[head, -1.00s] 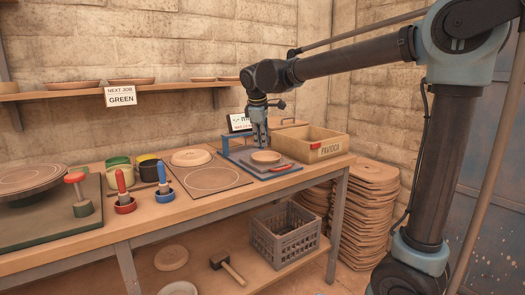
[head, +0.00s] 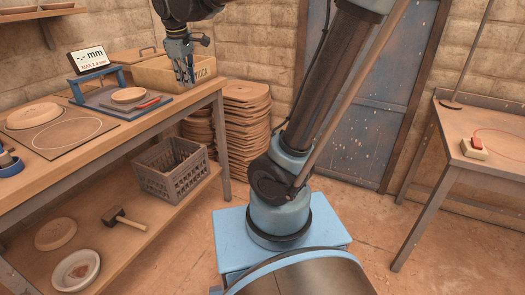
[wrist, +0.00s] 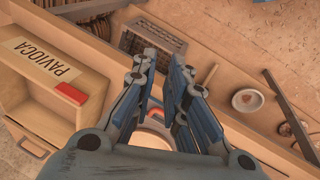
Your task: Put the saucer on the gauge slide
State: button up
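A pale round clay saucer (head: 129,95) lies flat on the plate of the blue-framed gauge slide (head: 105,105), behind its red handle piece. The gauge's display (head: 88,59) stands at the back left. My gripper (head: 185,80) hangs to the right of the saucer and apart from it, in front of the wooden PAVIOCA box. In the wrist view, the gripper's fingers (wrist: 160,80) are spread with nothing held between them. Part of the saucer (wrist: 158,142) shows low between the fingers; the rest is hidden by the gripper.
The PAVIOCA box (head: 180,72) is close behind my gripper. Another round clay piece (head: 33,115) lies on a board at the left. Below are a grey crate (head: 170,168), a mallet (head: 122,217) and a white bowl (head: 76,270). Stacked boards (head: 245,125) stand past the bench end.

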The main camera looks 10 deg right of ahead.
jog(key=s+d+f+m, duration=0.3)
jog(key=s+d+f, duration=0.2)
jog(key=d, duration=0.3)
jog(key=s+d+f+m, duration=0.3)
jog(key=s+d+f, duration=0.1)
jog(key=d, duration=0.4)
jog(key=s+d+f+m+g, duration=0.1)
jog(key=s+d+f+m, duration=0.5)
jog(key=s+f, duration=0.4)
jog(key=shift+s+d+f, duration=0.15)
jog(key=shift+s+f, duration=0.1)
jog(key=shift+f, duration=0.7)
jog(key=shift+w+f, duration=0.2)
jog(key=shift+w, duration=0.25)
